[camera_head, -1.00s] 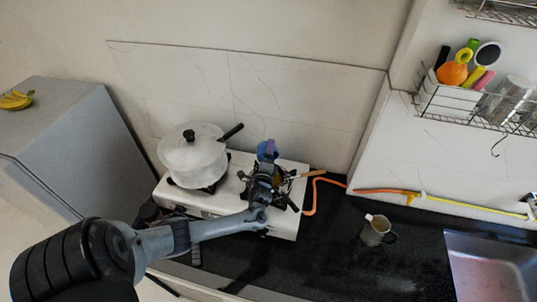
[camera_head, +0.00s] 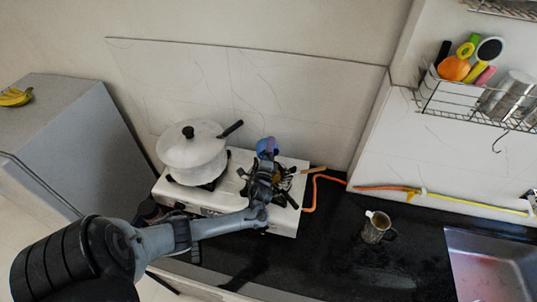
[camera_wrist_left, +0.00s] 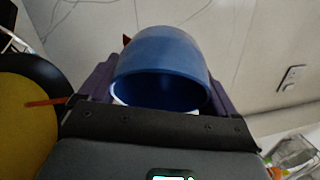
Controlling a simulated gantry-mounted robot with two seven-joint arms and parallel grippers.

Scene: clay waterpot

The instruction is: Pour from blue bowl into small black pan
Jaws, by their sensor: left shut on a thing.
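The blue bowl (camera_head: 266,146) is at the far end of my left gripper (camera_head: 268,152), above the right side of the stove in the head view. In the left wrist view the blue bowl (camera_wrist_left: 165,65) sits between the purple fingers of the left gripper (camera_wrist_left: 158,85), which is shut on it. Its open mouth faces the camera; the inside shows dark blue. A round black-rimmed thing with a yellow inside (camera_wrist_left: 28,110), probably the small black pan, is at the left of that view. In the head view my gripper mostly hides the pan. My right gripper is not in view.
A white lidded pot (camera_head: 192,152) with a black handle stands on the left of the white stove (camera_head: 285,218). An orange hose (camera_head: 312,190) runs right of the stove. A mug (camera_head: 376,228) stands on the black counter (camera_head: 330,262), near the sink (camera_head: 488,270).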

